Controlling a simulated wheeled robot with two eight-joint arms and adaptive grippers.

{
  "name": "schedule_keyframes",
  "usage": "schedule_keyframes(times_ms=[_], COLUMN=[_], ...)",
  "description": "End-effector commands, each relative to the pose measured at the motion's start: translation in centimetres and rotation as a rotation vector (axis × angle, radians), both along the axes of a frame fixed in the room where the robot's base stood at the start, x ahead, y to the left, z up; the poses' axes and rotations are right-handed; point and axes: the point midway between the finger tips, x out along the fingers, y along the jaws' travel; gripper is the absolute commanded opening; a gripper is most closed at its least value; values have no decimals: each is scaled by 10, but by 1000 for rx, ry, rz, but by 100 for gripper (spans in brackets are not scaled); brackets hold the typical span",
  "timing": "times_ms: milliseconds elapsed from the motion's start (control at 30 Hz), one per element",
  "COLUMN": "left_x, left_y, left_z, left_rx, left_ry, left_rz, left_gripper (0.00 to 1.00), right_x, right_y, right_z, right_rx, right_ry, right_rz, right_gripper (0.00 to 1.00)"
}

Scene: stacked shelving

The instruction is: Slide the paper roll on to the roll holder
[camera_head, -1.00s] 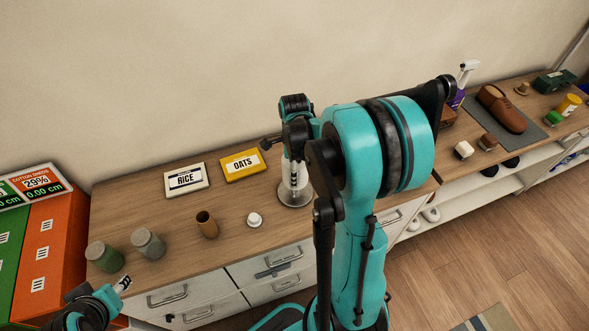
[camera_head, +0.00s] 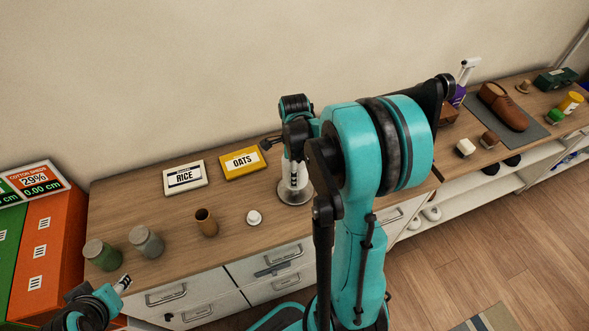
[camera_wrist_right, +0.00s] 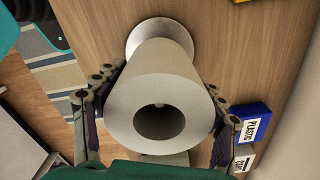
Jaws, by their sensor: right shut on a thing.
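The white paper roll (camera_wrist_right: 125,105) sits between the two fingers of my right gripper (camera_wrist_right: 158,135) in the right wrist view, its open end facing the camera. Something small shows inside its hole, perhaps the post's tip. The roll holder's round metal base (camera_wrist_right: 142,29) shows beyond the roll's far end. In the head view the base (camera_head: 296,198) stands on the counter beneath my right gripper, and my arm hides most of the roll. Whether the roll touches the base is unclear. My left gripper (camera_head: 122,284) is at the bottom left, its opening unclear.
A RICE box (camera_head: 185,176) and an OATS box (camera_head: 243,161) lie left of the holder. A brown cup (camera_head: 206,223), a white knob-like item (camera_head: 254,217) and two jars stand nearer the front edge. A brown shoe (camera_head: 503,107) lies far right.

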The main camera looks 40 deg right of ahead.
Motion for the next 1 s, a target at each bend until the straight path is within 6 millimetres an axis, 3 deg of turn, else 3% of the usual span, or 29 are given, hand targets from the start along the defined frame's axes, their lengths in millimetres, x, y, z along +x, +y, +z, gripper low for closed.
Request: schedule_keyframes(times_ms=[1000], left_x=[0], left_y=[0], left_z=[-13], left_rx=[0], left_ry=[0], left_rz=[0], left_gripper=[40], right_x=[0], right_y=[0], right_z=[-15], right_rx=[0], right_ry=[0], right_rz=[0], right_gripper=[56])
